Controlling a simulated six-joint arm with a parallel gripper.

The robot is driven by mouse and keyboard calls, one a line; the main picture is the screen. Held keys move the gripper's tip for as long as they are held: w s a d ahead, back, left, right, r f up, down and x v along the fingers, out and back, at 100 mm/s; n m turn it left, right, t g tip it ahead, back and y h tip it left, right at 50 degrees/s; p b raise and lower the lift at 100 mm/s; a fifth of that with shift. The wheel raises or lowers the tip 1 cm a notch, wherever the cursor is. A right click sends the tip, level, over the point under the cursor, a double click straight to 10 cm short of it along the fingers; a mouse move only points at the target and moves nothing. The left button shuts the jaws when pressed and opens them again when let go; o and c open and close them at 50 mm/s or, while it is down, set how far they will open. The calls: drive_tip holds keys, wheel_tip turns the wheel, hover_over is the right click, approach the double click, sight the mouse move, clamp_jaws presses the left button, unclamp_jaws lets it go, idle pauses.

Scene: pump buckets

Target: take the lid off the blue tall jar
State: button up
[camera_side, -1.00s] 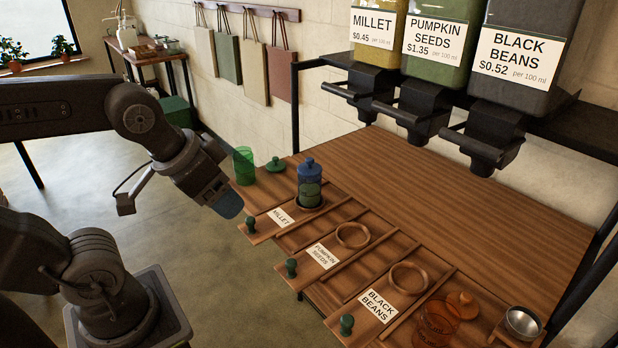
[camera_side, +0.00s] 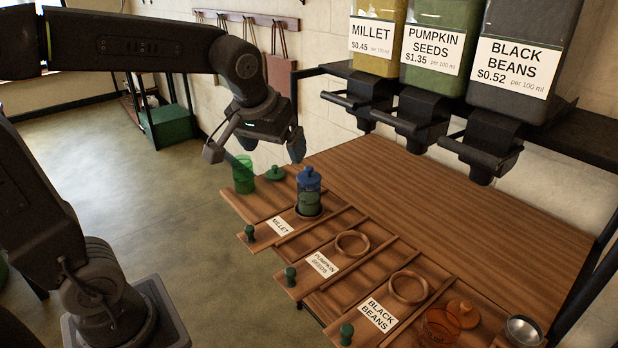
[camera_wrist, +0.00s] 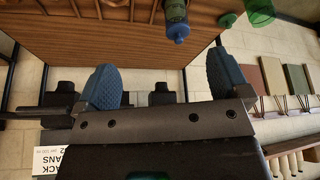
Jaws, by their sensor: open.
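The blue tall jar (camera_side: 309,204) stands upright in the ring of the millet drawer, with its blue knobbed lid (camera_side: 308,178) on top. It also shows in the wrist view (camera_wrist: 176,10), at the top edge and right of centre, lid (camera_wrist: 178,31) towards me. My gripper (camera_side: 258,146) is above and to the left of the jar in the side view, apart from it. Its two blue fingertips are spread wide and empty, as the wrist view (camera_wrist: 165,85) shows. The jar is not between the fingers.
A green glass (camera_side: 243,175) and a green lid (camera_side: 274,173) are left of the jar. Wooden rings (camera_side: 352,244) sit in the other drawers. An orange glass (camera_side: 438,326) is at the front right. Dispensers (camera_side: 418,108) overhang the back. The wooden tabletop (camera_side: 420,205) is clear.

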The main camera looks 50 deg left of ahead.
sight(309, 168)
drive_tip(key=w+a+f+n+g+y, duration=0.1)
drive_tip(key=w+a+f+n, duration=0.15)
drive_tip(key=w, duration=0.35)
drive_tip(key=w+a+f+n, duration=0.1)
drive_tip(key=w+a+n, duration=0.1)
drive_tip(key=w+a, duration=0.3)
drive_tip(key=x, duration=0.9)
drive_tip(key=w+d+x, duration=0.1)
drive_tip(key=x, duration=0.3)
drive_tip(key=shift+f, duration=0.25)
drive_tip(key=shift+c, duration=0.3)
drive_tip(key=c, duration=0.9)
